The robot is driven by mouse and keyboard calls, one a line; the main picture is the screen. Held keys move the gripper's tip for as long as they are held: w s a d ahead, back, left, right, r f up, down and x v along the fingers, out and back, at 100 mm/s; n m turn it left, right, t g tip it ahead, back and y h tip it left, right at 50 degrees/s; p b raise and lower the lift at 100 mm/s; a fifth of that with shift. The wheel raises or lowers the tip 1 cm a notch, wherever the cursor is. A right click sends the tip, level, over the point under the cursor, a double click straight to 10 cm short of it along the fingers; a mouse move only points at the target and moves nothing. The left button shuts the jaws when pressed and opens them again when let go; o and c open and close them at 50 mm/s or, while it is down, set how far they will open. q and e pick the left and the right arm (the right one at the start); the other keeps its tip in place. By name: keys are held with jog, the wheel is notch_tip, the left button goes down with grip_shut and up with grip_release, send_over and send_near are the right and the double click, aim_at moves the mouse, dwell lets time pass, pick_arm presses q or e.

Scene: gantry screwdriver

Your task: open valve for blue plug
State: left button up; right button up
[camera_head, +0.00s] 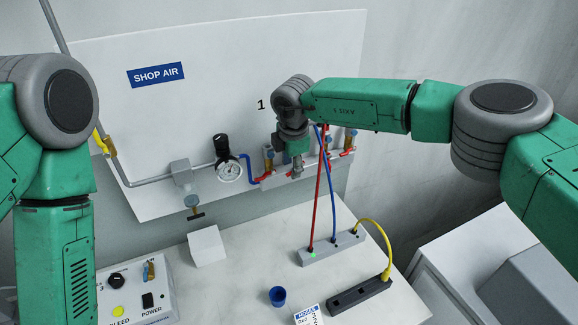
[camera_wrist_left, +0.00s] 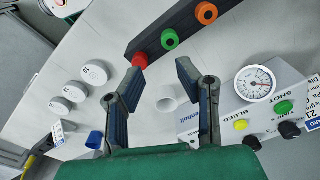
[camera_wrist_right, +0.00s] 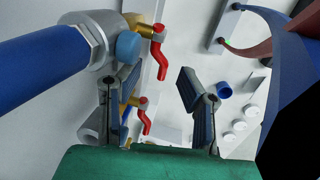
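The valve manifold (camera_head: 312,167) on the white panel carries several brass valves with red handles. One red handle (camera_head: 264,178) is left of my right gripper (camera_head: 296,166), which points down at the manifold and covers part of it. In the right wrist view that gripper (camera_wrist_right: 160,85) is open, with a red handle (camera_wrist_right: 143,116) just beside its left finger; contact is unclear. Another red handle (camera_wrist_right: 159,52) lies beyond. A blue hose (camera_head: 331,185) hangs from the manifold to its plug (camera_head: 334,239) in a grey block. Its valve is not clearly identifiable. My left gripper (camera_wrist_left: 163,70) is open and empty.
A red hose (camera_head: 317,195) runs beside the blue one to the grey block (camera_head: 320,250), where a green light glows. A yellow hose (camera_head: 383,236) reaches a black block (camera_head: 358,295). A blue cup (camera_head: 277,297) and control box (camera_head: 138,292) stand on the table.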

jog(key=v, duration=1.1)
jog(key=shift+a+r, duration=0.15)
jog(key=shift+a, duration=0.15)
